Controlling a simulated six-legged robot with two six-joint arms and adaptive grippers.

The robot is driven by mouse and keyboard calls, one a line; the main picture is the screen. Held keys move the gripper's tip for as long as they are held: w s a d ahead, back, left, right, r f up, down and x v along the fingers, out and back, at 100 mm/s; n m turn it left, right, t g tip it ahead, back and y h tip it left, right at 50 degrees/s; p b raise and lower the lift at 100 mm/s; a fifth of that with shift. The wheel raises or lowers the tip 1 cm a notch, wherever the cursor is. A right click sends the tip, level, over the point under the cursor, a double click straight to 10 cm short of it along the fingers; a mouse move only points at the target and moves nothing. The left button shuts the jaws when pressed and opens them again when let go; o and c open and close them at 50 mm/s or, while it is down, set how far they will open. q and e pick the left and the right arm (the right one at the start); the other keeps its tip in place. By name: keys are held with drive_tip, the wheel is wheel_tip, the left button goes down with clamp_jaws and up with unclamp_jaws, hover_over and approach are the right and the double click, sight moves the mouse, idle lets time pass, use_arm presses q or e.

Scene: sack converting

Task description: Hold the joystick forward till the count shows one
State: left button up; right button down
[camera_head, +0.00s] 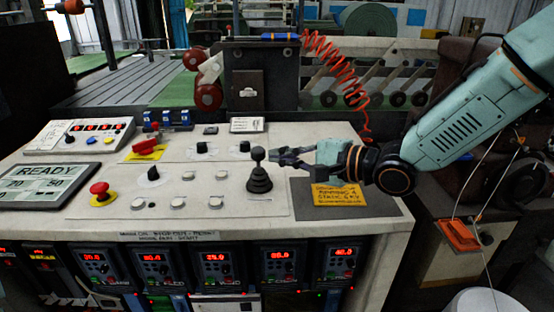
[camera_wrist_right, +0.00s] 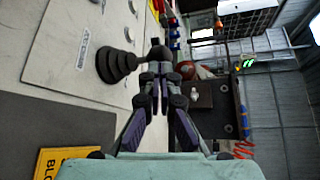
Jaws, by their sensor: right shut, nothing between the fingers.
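The black joystick (camera_head: 259,172) with a ribbed boot and round knob stands about upright on the pale console top. My right gripper (camera_head: 277,156) is shut and empty, its fingertips close to the right side of the joystick's knob. In the right wrist view the joystick's boot (camera_wrist_right: 114,65) lies left of the fingertips (camera_wrist_right: 160,72), and the knob is right by them; I cannot tell if they touch. A screen (camera_head: 45,184) at the left reads READY with two numbers below. I cannot tell which display gives the count. My left gripper is not in view.
A red emergency button (camera_head: 100,190), black knobs and white buttons lie left of the joystick. Red-digit drives (camera_head: 216,262) line the console front. A coiled red hose (camera_head: 335,70) hangs behind.

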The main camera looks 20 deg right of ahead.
drive_tip(key=shift+w+a+f, duration=0.1)
drive_tip(key=shift+w+a, duration=0.35)
